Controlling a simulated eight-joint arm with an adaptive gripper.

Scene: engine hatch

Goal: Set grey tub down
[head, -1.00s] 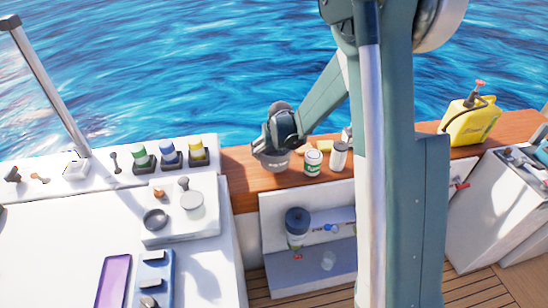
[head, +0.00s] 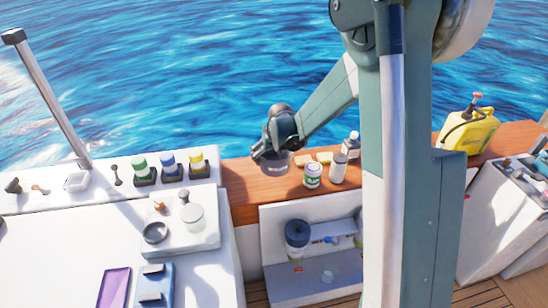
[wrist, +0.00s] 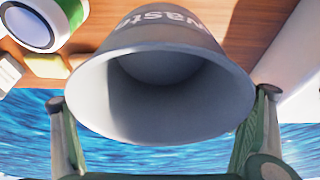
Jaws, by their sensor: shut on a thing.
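The grey tub (wrist: 165,100), with white lettering reading "waste" on its side, fills the middle of the wrist view, its open mouth facing the camera. It looks empty inside. My gripper (wrist: 162,95) is shut on it, one finger at each side. In the head view the tub (head: 276,166) shows only partly below my gripper (head: 274,155), over the wooden ledge (head: 250,190) near its sea edge. I cannot tell whether its base touches the wood.
A green-labelled white jar (head: 312,175) and a grey-white bottle (head: 338,168) stand right of the tub, with yellow sponge-like pieces (head: 323,157) behind. A yellow can (head: 470,130) stands farther right. Bare wood lies in front and left. Open water borders the ledge.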

